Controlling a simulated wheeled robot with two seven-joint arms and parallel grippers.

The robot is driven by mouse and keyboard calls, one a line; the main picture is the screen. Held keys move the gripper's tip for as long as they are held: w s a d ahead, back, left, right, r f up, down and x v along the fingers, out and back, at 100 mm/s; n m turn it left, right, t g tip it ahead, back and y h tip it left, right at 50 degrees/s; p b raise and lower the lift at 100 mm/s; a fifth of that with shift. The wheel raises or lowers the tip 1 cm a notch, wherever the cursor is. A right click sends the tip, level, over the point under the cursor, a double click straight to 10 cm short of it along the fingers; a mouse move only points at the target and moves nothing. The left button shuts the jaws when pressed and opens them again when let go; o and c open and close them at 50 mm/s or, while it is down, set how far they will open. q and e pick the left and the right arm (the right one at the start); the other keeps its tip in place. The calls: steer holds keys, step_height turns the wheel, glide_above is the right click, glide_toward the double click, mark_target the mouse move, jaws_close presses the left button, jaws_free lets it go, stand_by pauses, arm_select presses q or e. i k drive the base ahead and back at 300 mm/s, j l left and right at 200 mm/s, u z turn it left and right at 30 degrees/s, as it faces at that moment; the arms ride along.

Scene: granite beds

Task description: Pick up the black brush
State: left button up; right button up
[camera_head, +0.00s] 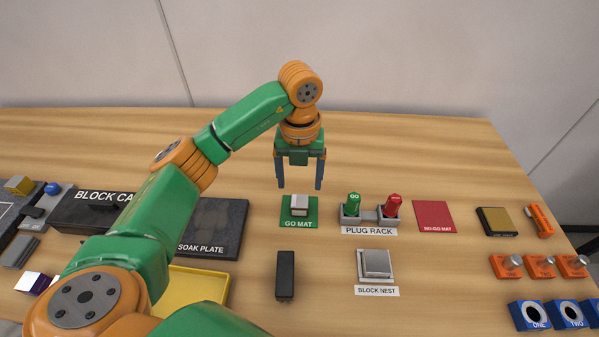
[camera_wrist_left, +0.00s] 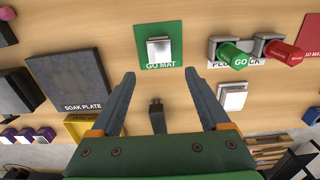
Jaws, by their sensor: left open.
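A narrow black block-shaped thing, which looks like the black brush (camera_head: 285,275), lies on the wooden table, in front of the green go mat. It also shows in the left wrist view (camera_wrist_left: 157,113), between my fingers in the picture and beyond them. Its bristles cannot be made out. My left gripper (camera_head: 300,187) is open and empty, pointing down above the table, farther back than the brush. Its two fingers also frame the left wrist view (camera_wrist_left: 159,76). My right gripper is not in view.
The go mat (camera_head: 287,220) bears a metal block. The plug rack (camera_head: 369,218) holds a green and a red plug. The block nest (camera_head: 361,278) is right of the brush. The soak plate (camera_head: 225,225) and a yellow tray (camera_head: 195,290) are left. Bare table surrounds the brush.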

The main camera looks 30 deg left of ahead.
mark_target(285, 288)
steer(key=k, duration=1.5)
